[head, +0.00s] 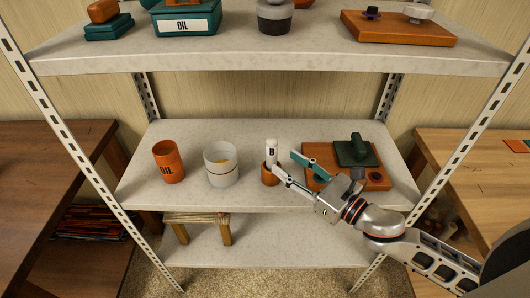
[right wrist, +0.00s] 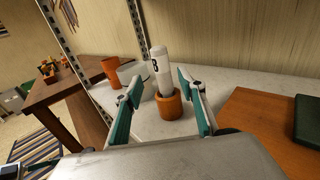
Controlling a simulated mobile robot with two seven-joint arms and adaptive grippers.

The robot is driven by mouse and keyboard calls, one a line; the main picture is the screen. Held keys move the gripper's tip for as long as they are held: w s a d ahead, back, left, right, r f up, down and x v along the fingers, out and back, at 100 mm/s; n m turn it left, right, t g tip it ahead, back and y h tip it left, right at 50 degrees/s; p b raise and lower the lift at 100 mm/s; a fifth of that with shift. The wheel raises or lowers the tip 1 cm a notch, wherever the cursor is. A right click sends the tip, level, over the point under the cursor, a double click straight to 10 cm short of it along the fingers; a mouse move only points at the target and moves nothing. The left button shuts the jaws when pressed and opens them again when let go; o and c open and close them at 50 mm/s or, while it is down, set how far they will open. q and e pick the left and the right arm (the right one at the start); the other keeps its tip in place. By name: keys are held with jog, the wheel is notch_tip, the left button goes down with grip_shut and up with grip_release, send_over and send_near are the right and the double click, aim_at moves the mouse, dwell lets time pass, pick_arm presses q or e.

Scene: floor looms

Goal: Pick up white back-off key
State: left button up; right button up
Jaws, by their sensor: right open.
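The white back-off key (head: 271,149), a white upright cylinder marked "B", stands in a small orange cup (head: 269,175) on the middle shelf. My right gripper (head: 285,163) is open, coming from the lower right, with its fingers beside the cup and key. In the right wrist view, the key (right wrist: 160,66) and the cup (right wrist: 169,105) show between and beyond the two open fingers (right wrist: 160,88). I cannot tell whether a finger touches the cup. The key's lower end is hidden inside the cup.
An orange board (head: 316,176) with a dark green block (head: 356,151) lies to the right. The upper shelf (head: 250,52) is overhead, and metal posts flank the shelves.

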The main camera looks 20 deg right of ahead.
aim_at(276, 153)
jog(key=shift+w+a+r, duration=0.15)
jog(key=shift+w+a, duration=0.1)
jog(key=shift+w, duration=0.4)
jog(key=shift+w+a, duration=0.15)
jog(key=shift+w, duration=0.15)
jog(key=p+x, duration=0.1)
jog(key=x, duration=0.3)
jog(key=shift+r, duration=0.1)
jog(key=shift+w+a, duration=0.15)
jog(key=shift+w, duration=0.35)
grip_shut()
pick_arm(q)
jog(key=shift+w+d+r, duration=0.1)
jog(key=shift+r, duration=0.6)
